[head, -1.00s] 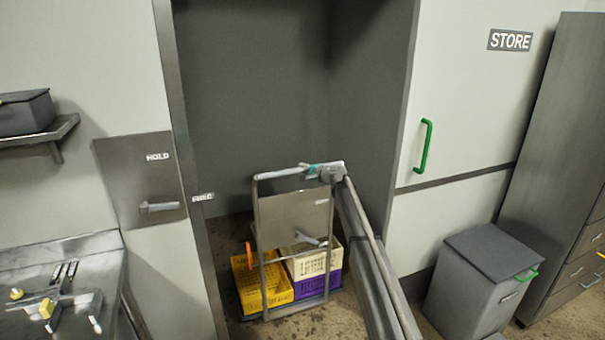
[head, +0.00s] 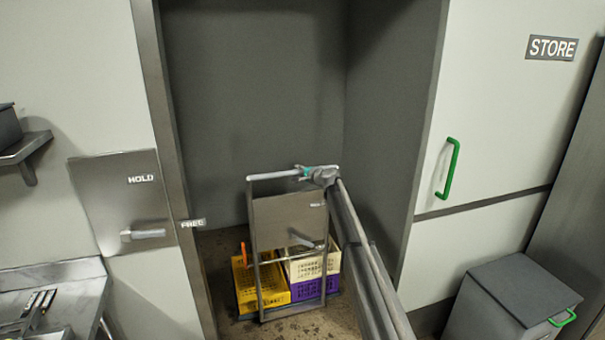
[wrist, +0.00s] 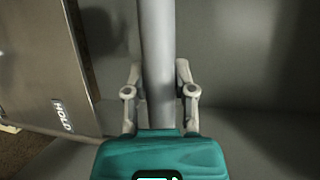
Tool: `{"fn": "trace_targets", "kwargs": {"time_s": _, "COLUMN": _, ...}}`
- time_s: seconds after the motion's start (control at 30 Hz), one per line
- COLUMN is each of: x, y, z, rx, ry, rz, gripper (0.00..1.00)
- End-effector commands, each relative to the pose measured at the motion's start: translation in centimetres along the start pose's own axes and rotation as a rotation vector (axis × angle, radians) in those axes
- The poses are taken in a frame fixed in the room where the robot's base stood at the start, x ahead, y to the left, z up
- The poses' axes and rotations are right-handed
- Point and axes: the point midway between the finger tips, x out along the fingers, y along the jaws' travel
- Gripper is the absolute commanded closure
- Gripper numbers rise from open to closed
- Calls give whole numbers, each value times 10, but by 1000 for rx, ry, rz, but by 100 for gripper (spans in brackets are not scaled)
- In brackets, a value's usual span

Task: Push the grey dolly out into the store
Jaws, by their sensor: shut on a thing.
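The grey dolly (head: 252,235) stands in the doorway opening, with an upright tube frame and a metal panel. It carries a yellow crate (head: 262,292), a cream crate (head: 299,268) and a purple crate (head: 311,288). My gripper (head: 306,173) is shut on the dolly's top bar, near its right corner. In the wrist view my gripper (wrist: 160,95) has a finger on each side of the grey bar (wrist: 157,50). The dolly's lower right side is partly hidden behind my arm.
The door frame (head: 170,140) is close on the left, with a HOLD plate and lever (head: 148,234) beside it. A white STORE door (head: 490,120) with a green handle (head: 447,168) is on the right. A grey bin (head: 520,300) stands below it. Floor shows around the dolly.

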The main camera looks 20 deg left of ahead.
Motion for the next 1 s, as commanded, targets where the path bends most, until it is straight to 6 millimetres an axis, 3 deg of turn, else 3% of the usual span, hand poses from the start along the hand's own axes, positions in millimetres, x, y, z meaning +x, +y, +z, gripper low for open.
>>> {"fn": "trace_targets", "kwargs": {"time_s": 0.37, "x": 4, "y": 0, "z": 5, "rx": -1, "ry": -2, "rz": -1, "gripper": 100}}
{"fn": "trace_targets", "kwargs": {"time_s": 0.4, "x": 4, "y": 0, "z": 6, "rx": -1, "ry": -3, "rz": -1, "gripper": 61}}
{"fn": "trace_targets", "kwargs": {"time_s": 0.57, "x": 4, "y": 0, "z": 7, "rx": -1, "ry": -4, "rz": 0, "gripper": 31}}
{"fn": "trace_targets", "kwargs": {"time_s": 1.0, "x": 4, "y": 0, "z": 7, "rx": -1, "ry": -5, "rz": 0, "gripper": 31}}
